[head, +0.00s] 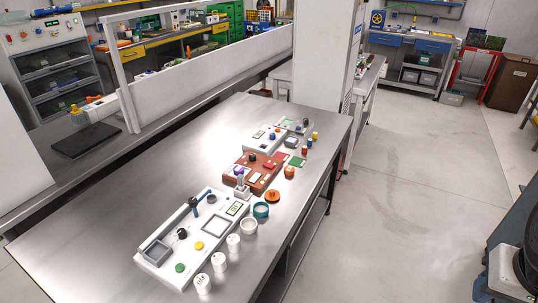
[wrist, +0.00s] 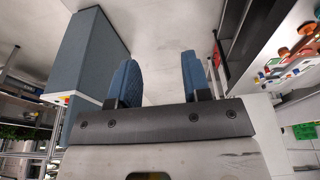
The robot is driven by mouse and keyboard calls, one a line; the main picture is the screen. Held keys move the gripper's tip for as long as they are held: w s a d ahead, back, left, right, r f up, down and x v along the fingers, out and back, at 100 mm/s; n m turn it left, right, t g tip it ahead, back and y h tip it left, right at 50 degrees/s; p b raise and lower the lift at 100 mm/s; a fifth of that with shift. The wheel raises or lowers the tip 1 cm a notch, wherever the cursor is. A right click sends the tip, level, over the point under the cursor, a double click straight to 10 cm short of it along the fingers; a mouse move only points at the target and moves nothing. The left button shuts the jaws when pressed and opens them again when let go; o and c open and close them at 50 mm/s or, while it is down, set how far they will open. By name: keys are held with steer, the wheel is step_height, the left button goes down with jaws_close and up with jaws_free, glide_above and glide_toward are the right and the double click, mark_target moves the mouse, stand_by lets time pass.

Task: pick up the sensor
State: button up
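I cannot tell for sure which thing is the sensor. In the head view a long white panel (head: 213,224) lies on the near part of the steel table, with a blue-handled lever, a grey square recess and coloured knobs. A small grey upright piece (head: 242,189) stands at its far right corner. A red-brown unit (head: 246,178) and a white unit (head: 258,138) sit farther along. In the wrist view my gripper (wrist: 158,78) has two blue-padded fingers, spread apart with nothing between them. My gripper is not seen in the head view, far from contact with these things.
The steel table (head: 130,190) has clear room left of the units. White cups (head: 218,262), a teal ring (head: 261,210) and an orange piece (head: 272,196) line its right side. A white pillar (head: 325,50) stands at the far end. Open floor (head: 410,180) lies to the right.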

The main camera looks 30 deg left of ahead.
steer(key=shift+o, duration=0.4)
steer(key=w+a+r+m+g+y, duration=0.1)
steer(key=w+a+r, duration=0.1)
steer(key=w+a, duration=0.55)
steer(key=w+a+r+m+y, duration=0.15)
steer(key=w+a, duration=0.35)
steer(key=w, duration=0.6)
steer(key=w+a+f+m+g, duration=0.2)
steer(key=w+a+f, duration=0.1)
steer(key=w+a, duration=1.25)
steer(key=m+g, duration=0.3)
steer(key=m, duration=0.1)
glide_toward(238, 168)
steer(key=f, duration=0.1)
steer(key=shift+s+d+f+y, duration=0.15)
steer(key=shift+s+f+y, duration=0.2)
steer(key=shift+y, duration=0.1)
steer(key=shift+x, duration=1.2)
